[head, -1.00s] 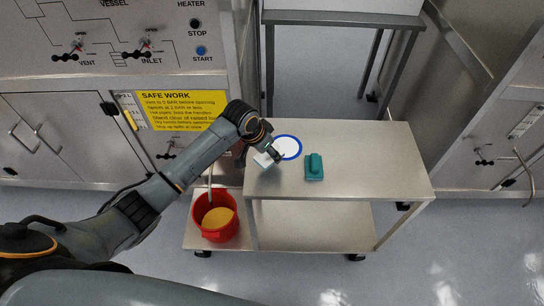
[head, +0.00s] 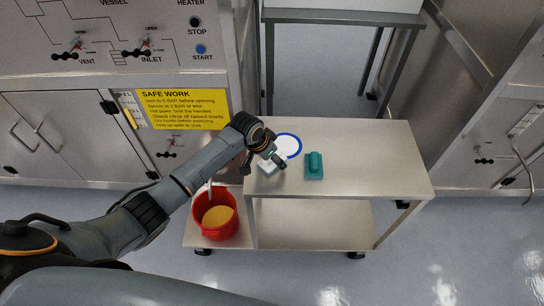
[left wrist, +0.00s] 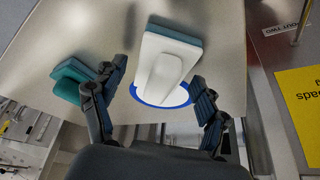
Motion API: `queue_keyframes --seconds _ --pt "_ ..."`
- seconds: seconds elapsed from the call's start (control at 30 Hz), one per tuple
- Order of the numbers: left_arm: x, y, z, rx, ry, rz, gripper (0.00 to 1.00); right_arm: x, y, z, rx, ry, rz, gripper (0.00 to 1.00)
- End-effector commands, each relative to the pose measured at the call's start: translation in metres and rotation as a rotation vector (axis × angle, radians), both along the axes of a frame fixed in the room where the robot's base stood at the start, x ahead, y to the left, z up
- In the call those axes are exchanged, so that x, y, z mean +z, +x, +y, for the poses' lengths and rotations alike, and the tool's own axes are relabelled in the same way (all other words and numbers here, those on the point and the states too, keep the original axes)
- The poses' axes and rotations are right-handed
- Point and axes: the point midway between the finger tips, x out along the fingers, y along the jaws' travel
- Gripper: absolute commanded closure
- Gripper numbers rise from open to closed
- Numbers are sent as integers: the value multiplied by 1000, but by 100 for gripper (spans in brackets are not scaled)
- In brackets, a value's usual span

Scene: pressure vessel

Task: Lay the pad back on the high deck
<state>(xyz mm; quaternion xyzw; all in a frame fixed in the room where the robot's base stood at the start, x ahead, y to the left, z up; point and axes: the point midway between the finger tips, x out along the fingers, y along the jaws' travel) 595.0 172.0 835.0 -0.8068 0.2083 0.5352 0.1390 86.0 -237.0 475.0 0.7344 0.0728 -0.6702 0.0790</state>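A white pad with a raised grip and a teal underside (left wrist: 165,62) shows large between my left gripper's fingers in the left wrist view. In the head view this white pad (head: 266,169) is partly hidden by my left gripper (head: 277,162), at the left end of the cart's high deck (head: 370,160). My left gripper (left wrist: 155,92) is open, its fingers apart on either side of the pad's near end. I cannot tell whether they touch it. A second, all-teal pad (head: 314,166) lies on the deck to the right; it also shows in the left wrist view (left wrist: 72,80). My right gripper is out of view.
A white disc with a blue rim (head: 288,146) lies on the deck close behind the white pad. A red bucket with yellow contents (head: 216,218) stands low at the cart's left. The deck's right half is clear. A control cabinet (head: 120,40) stands behind on the left.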

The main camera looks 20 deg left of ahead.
Motion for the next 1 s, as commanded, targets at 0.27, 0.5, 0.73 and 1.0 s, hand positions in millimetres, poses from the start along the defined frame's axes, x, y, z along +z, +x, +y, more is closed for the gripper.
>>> queue_keyframes --seconds 0.27,0.5,0.73,1.0 --pt "2 0 0 0 0 0 26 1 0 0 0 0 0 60" --pt "26 -8 5 -1 1 -3 26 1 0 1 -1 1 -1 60" --pt "69 -24 14 -2 1 -5 26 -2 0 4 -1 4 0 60" --pt "106 -38 21 0 0 -1 26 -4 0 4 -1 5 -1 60"
